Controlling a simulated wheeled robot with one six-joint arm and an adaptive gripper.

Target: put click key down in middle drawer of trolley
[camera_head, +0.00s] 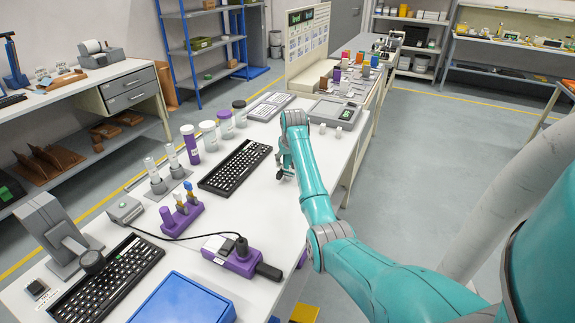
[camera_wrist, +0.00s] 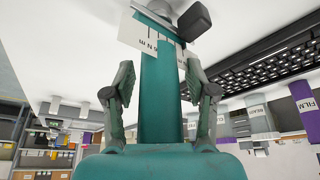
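My gripper (camera_head: 284,172) hangs at the end of my teal arm, just right of the middle black keyboard. In the wrist view its two dark fingers (camera_wrist: 160,85) stand wide apart, and I see no object pinched between them. A teal part with a white lettered card fills the gap behind them. A dark block (camera_wrist: 195,17) shows beyond the fingers; I cannot tell what it is. I cannot single out the click key. Small white key-like pieces (camera_head: 339,131) lie on the table beyond my gripper. No trolley with a middle drawer is clearly visible.
The middle keyboard (camera_head: 235,167) lies left of my gripper, a grey tray (camera_head: 333,112) beyond it. Jars, a purple block (camera_head: 232,257), a blue bin (camera_head: 182,302) and a nearer keyboard (camera_head: 107,282) occupy the table. A left bench has grey drawers (camera_head: 130,90).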

